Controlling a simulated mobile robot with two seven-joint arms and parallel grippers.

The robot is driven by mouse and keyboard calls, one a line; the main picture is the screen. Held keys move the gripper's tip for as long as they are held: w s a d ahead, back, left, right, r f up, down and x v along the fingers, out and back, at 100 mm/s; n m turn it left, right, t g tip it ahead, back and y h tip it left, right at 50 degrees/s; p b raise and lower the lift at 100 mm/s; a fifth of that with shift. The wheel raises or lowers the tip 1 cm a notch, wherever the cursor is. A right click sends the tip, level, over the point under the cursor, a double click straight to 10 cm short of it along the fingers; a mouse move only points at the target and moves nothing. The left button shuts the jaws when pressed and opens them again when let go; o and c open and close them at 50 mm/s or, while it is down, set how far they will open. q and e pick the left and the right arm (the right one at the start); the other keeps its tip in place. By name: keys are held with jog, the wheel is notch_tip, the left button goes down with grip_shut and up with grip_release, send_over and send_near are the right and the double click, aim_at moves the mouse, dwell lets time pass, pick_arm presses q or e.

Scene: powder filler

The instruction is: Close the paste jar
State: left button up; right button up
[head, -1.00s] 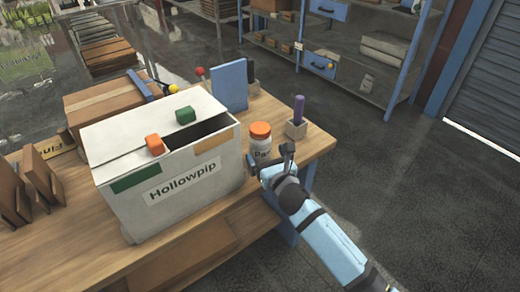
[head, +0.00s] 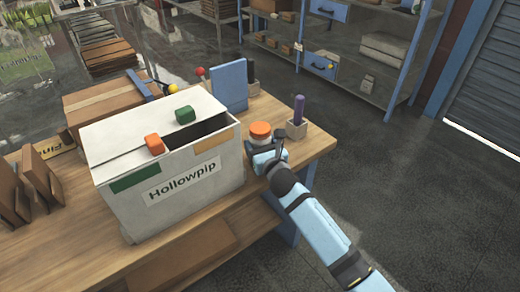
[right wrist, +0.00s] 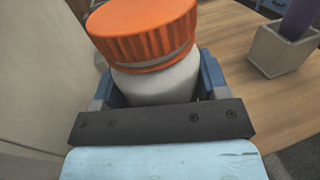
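The paste jar (right wrist: 155,88) is a white jar with an orange ribbed lid (head: 261,129) on top. It stands upright on the table near the right edge, beside the Hollowpip box. In the right wrist view the lid (right wrist: 145,28) sits over a grey band at the jar's neck; I cannot tell whether it is screwed tight. My right gripper (head: 267,146) is around the jar body below the lid, one blue finger on each side. Its fingers look spread, though contact with the jar is hard to see. The gripper hides the jar's lower part and label. My left gripper is not in view.
The white Hollowpip box (head: 165,195) stands close left of the jar, with an orange block (head: 154,144) and a green block (head: 185,115) on it. A small holder (head: 297,128) with a purple item is to the right. A blue panel (head: 230,86) stands behind.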

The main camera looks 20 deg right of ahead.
jog(key=shift+c, duration=1.1)
jog(key=shift+r, duration=0.15)
jog(key=shift+r, duration=0.2)
pick_arm(q)
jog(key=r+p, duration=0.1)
jog(key=p, duration=0.1)
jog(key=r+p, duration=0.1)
jog(key=p, duration=0.1)
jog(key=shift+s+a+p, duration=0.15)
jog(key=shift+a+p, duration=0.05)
jog(key=shift+p, duration=0.2)
pick_arm(e)
notch_tip(320, 180, up, 19)
jog(key=shift+r, duration=0.2)
jog(key=o, duration=0.6)
jog(key=c, duration=0.7)
